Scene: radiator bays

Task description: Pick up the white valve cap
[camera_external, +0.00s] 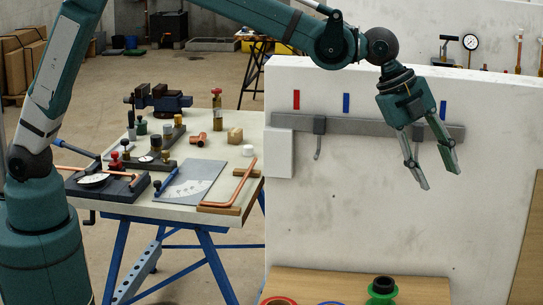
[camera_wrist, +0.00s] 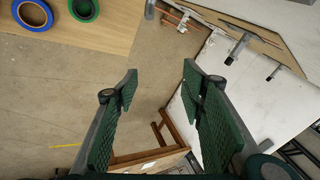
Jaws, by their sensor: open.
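A small white cylinder that looks like the white valve cap (camera_external: 248,151) stands on the workbench's right part, behind the copper pipe, in the external view. I do not make it out in the wrist view. My gripper (camera_external: 441,180) is open and empty, in front of the white wall panel, far to the right of the cap and pointing down. In the wrist view my gripper (camera_wrist: 158,75) shows its two green-padded fingers spread apart with nothing between them.
Tape rolls (camera_wrist: 33,14) lie on a wooden board. Air around my gripper is clear.

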